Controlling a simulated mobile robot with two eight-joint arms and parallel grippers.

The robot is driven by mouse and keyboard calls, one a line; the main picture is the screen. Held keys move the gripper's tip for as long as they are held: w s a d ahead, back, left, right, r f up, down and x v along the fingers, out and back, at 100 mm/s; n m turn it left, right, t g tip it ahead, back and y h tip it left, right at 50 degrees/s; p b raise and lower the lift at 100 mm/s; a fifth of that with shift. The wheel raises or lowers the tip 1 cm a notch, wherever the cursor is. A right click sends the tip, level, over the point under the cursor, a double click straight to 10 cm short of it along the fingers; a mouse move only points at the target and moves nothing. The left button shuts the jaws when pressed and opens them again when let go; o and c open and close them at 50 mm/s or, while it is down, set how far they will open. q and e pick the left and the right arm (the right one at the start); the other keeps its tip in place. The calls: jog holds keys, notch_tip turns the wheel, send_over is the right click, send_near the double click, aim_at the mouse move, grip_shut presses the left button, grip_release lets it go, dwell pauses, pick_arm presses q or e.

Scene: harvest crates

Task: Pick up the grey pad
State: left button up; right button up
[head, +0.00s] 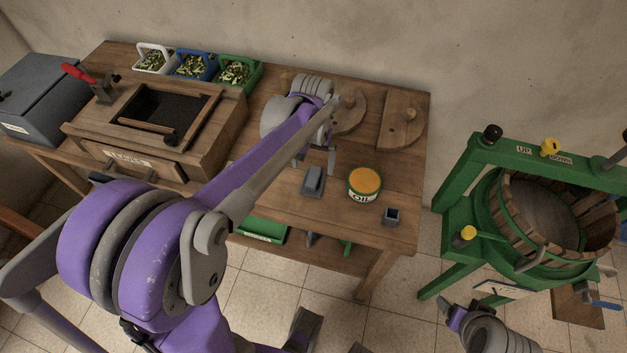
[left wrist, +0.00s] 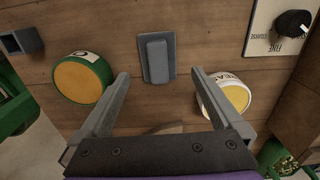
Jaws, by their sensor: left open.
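The grey pad (head: 312,181) lies on the wooden table, left of the oil tin. In the left wrist view the grey pad (left wrist: 157,59) is a flat plate with a raised grey block on it. My left gripper (head: 318,158) is above the table behind the pad in the head view, partly hidden by my arm. In the left wrist view my left gripper (left wrist: 159,76) is open and empty, its fingertips apart on either side of the pad's near end. The pad appears not to be touched. Part of my right arm shows at lower right; its jaws are unclear.
The orange-topped oil tin (head: 364,184) and a small grey box (head: 391,216) stand right of the pad. A white tin (left wrist: 226,94) and a knob panel (left wrist: 281,28) are on its other side. A green press (head: 460,190) stands right of the table.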

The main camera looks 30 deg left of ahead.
aim_at(314, 176)
pick_arm(q)
jog(key=shift+d+f, duration=0.1)
jog(key=shift+f, duration=3)
jog(key=c, duration=1.3)
notch_tip(314, 176, up, 10)
jog(key=shift+r+p, duration=0.1)
jog(key=shift+p, duration=0.2)
jog(key=o, duration=0.6)
jog(key=c, duration=0.4)
